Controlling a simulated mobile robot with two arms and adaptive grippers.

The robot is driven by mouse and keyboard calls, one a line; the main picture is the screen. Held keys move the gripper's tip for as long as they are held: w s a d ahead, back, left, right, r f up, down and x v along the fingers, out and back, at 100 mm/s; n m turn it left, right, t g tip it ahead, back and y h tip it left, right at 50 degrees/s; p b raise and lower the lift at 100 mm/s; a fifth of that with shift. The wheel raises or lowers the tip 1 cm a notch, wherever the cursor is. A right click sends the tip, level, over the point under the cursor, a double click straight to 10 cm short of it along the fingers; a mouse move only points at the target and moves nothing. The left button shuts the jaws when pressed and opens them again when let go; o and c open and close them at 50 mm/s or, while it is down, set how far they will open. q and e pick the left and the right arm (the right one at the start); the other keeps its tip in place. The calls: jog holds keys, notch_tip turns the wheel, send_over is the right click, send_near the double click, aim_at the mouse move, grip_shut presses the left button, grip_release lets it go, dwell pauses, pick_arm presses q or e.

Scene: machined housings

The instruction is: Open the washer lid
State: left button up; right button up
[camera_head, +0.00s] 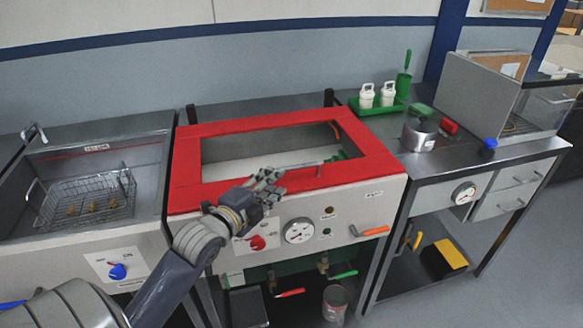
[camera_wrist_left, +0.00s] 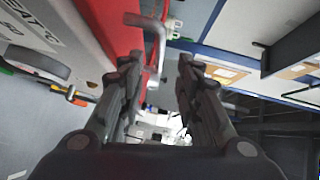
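The washer lid (camera_head: 186,160) is a red frame with a clear window, lying shut on top of the grey washer in the head view. In the left wrist view its red edge (camera_wrist_left: 112,35) runs along the upper left. A grey bar handle (camera_head: 308,165) lies along the lid's front part; in the left wrist view the handle (camera_wrist_left: 158,45) shows beyond the fingertips, towards the left finger. My left gripper (camera_head: 268,180) is at the lid's front edge, close to the handle's left end. Its fingers (camera_wrist_left: 157,65) are apart with nothing held between them. My right gripper is not in view.
The washer front carries a red knob (camera_head: 257,243), a round gauge (camera_head: 299,230) and an orange-handled lever (camera_head: 370,231). A sink with a wire basket (camera_head: 88,203) stands left. A bench with a steel pot (camera_head: 419,134) and green tray (camera_head: 378,106) stands right.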

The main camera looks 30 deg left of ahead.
aim_at(289, 170)
pick_arm(q)
jog(key=w, duration=0.3)
jog(key=w+f, duration=0.1)
jog(key=w, duration=0.2)
jog(key=w+p, duration=0.1)
jog(key=w, duration=0.2)
jog(key=shift+w+a+f, duration=0.25)
jog(key=shift+w+f, duration=0.05)
grip_shut()
